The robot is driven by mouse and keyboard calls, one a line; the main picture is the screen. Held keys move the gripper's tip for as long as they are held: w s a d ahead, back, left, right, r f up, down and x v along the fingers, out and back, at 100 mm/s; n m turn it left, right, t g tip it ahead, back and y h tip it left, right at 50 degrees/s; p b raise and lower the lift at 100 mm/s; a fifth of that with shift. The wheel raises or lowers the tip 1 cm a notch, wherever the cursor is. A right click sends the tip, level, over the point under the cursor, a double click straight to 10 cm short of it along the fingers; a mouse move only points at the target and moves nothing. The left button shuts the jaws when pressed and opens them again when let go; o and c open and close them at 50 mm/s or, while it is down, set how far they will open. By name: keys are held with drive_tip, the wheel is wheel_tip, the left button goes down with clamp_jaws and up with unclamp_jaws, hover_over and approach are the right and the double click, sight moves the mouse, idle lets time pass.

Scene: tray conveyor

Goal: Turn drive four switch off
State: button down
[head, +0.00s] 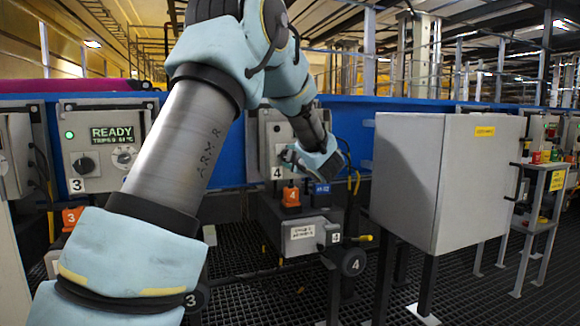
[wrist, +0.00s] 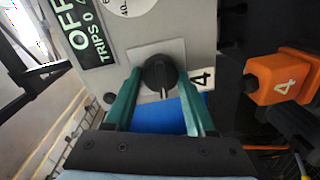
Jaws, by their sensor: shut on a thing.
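The drive four panel (head: 268,128) is a grey box with a "4" label, partly hidden by my arm in the head view. In the wrist view its black rotary switch (wrist: 159,76) sits on a light square plate beside a "4" label. The panel's display (wrist: 88,40) reads "OFF" with a "TRIPS 0" line under it. My gripper (wrist: 157,78) has its two green fingers on either side of the switch and is shut on it.
A large grey cabinet (head: 470,180) stands close on the right. Panel three (head: 85,135), showing "READY", is on the left. Dark grating covers the floor.

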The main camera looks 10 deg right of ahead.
drive_tip(key=shift+n+b, duration=0.3)
drive_tip(key=shift+n, duration=0.1)
drive_tip(key=shift+c, duration=1.2)
unclamp_jaws()
drive_tip(key=shift+s, duration=0.1)
drive_tip(key=s+d, duration=0.1)
drive_tip(key=s, duration=0.9)
drive_tip(key=shift+s+d+r+p, duration=0.15)
drive_tip(key=shift+s+r+p, duration=0.2)
drive_tip(key=shift+p, duration=0.1)
drive_tip(key=shift+w, duration=0.1)
